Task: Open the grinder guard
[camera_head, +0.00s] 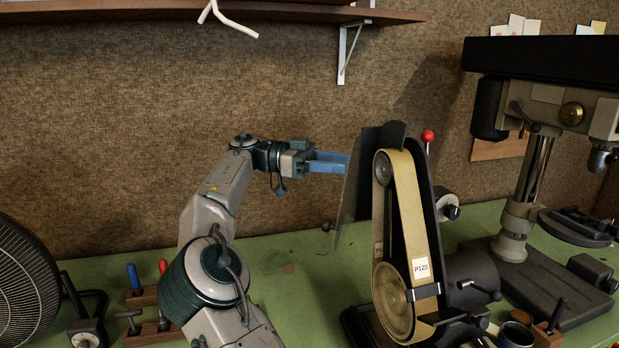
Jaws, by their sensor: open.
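The belt grinder (407,240) stands on the green bench, right of the middle, with a tan belt labelled P120. A thin grey panel, which looks like its guard (348,198), stands steeply along the grinder's left side, seen nearly edge-on. A small dark knob (327,226) sits at the panel's lower left edge. My gripper (346,162) reaches in from the left with blue fingers, level with the panel's upper part. The fingers are open; their tips end at the panel's edge in the picture. I cannot tell whether they touch it.
A drill press (522,190) stands at the right. A red-knobbed lever (428,137) rises behind the grinder. A fan (25,285) is at the left, near tools in wooden blocks (142,297). A shelf (200,12) hangs above. The bench (290,250) is mostly clear left of the grinder.

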